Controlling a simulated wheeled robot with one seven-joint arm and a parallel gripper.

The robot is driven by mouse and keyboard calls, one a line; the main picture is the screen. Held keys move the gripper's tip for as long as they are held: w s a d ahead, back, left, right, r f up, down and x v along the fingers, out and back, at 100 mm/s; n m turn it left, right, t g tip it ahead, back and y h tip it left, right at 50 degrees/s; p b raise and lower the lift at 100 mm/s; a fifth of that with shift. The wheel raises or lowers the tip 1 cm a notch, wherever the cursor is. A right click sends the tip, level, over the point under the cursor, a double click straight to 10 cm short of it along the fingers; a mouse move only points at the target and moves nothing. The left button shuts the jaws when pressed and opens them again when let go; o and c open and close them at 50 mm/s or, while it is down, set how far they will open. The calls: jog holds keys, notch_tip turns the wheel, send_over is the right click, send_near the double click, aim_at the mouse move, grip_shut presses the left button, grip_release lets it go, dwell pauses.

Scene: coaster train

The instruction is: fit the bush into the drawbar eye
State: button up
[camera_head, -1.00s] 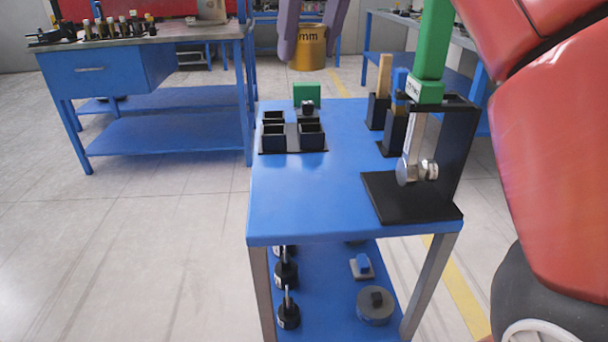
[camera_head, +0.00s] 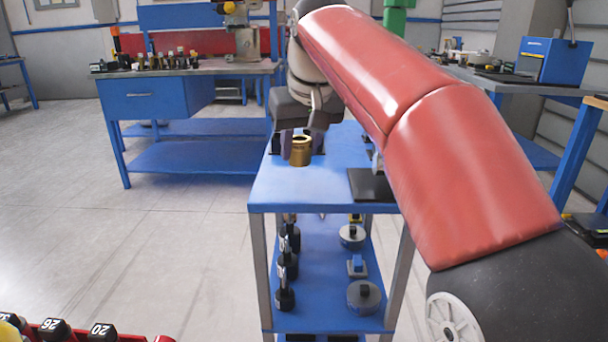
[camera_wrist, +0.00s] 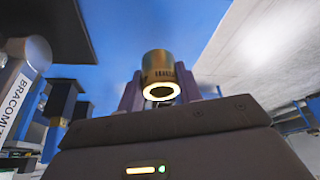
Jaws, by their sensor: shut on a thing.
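The bush (camera_head: 300,153) is a short gold-coloured ring with an open bore. My gripper (camera_head: 301,145) is shut on it, one finger on each side, and holds it upright in front of my wrist, over the blue cart in the head view. In the wrist view the bush (camera_wrist: 157,66) sits between the fingers of my gripper (camera_wrist: 159,92), its bright round rim facing the camera. I cannot make out the drawbar eye in either view; my red arm hides much of the cart's right side.
The blue cart top (camera_head: 285,192) has clear room at its front left. A black base plate (camera_head: 370,186) stands at its right, partly hidden by my arm. A lettered grey part (camera_wrist: 18,88) shows at the left of the wrist view. A blue workbench (camera_head: 155,98) stands behind left.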

aim_at(302, 157)
jog(key=shift+f+b, duration=2.15)
jog(key=shift+f, duration=0.05)
jog(key=o, duration=1)
jog(key=shift+o, duration=0.2)
jog(key=shift+r, duration=0.15)
jog(key=p+v, duration=0.4)
jog(key=v, duration=0.8)
jog(key=shift+d, duration=0.1)
